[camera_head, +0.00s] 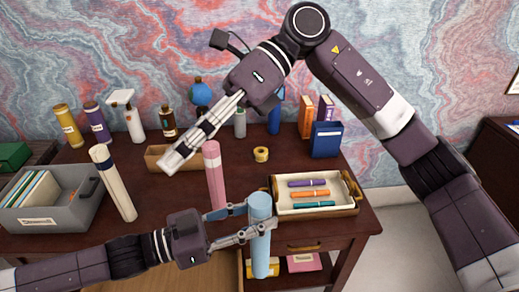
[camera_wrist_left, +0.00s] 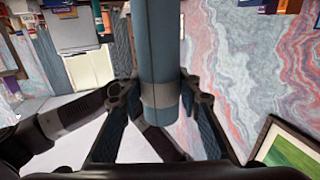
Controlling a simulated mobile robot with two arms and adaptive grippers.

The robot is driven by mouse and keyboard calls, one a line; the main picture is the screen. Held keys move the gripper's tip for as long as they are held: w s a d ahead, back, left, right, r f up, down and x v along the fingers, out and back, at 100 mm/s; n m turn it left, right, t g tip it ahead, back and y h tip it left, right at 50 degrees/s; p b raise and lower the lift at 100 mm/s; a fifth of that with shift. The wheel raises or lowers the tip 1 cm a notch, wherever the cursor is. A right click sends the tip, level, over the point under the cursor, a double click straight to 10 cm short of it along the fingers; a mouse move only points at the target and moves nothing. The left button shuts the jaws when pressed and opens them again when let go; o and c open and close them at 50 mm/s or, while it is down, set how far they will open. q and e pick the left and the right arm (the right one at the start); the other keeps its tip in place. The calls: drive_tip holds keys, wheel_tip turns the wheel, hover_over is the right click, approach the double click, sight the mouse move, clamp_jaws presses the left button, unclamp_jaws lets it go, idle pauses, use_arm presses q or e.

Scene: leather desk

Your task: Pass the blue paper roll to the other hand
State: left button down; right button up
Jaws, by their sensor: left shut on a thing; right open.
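The blue paper roll (camera_head: 261,255) is a light blue upright cylinder in front of the desk, right of centre in the head view. My left gripper (camera_head: 258,222) is shut on it, with its fingers on the roll's upper part. The roll also shows between the fingers in the left wrist view (camera_wrist_left: 158,50). My right gripper (camera_head: 177,158) is open, with no object seen between its fingers. It is above the desk, up and to the left of the roll, pointing down-left and apart from it.
A pink roll (camera_head: 214,178) and a cream roll (camera_head: 113,185) stand on the desk. A grey box of folders (camera_head: 80,212) is at left. A tray (camera_head: 345,207) holds a few coloured pens at right.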

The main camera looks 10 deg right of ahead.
drive_tip(key=d+f+t+h, duration=0.2)
drive_tip(key=d+f+h, duration=0.1)
drive_tip(key=h, duration=0.2)
drive_tip(key=m+t+h, duration=0.1)
drive_tip(key=t+h, duration=0.2)
drive_tip(key=h, duration=0.3)
approach(260, 200)
wheel_tip(260, 200, down, 10)
drive_tip(key=shift+s+d+f, duration=0.1)
drive_tip(key=shift+s, duration=0.05)
drive_tip(key=shift+c, duration=0.5)
drive_tip(key=c, duration=1)
use_arm(q)
drive_tip(key=c, duration=1.3)
unclamp_jaws()
use_arm(e)
drive_tip(key=shift+c, duration=1.2)
use_arm(q)
drive_tip(key=shift+a, duration=0.1)
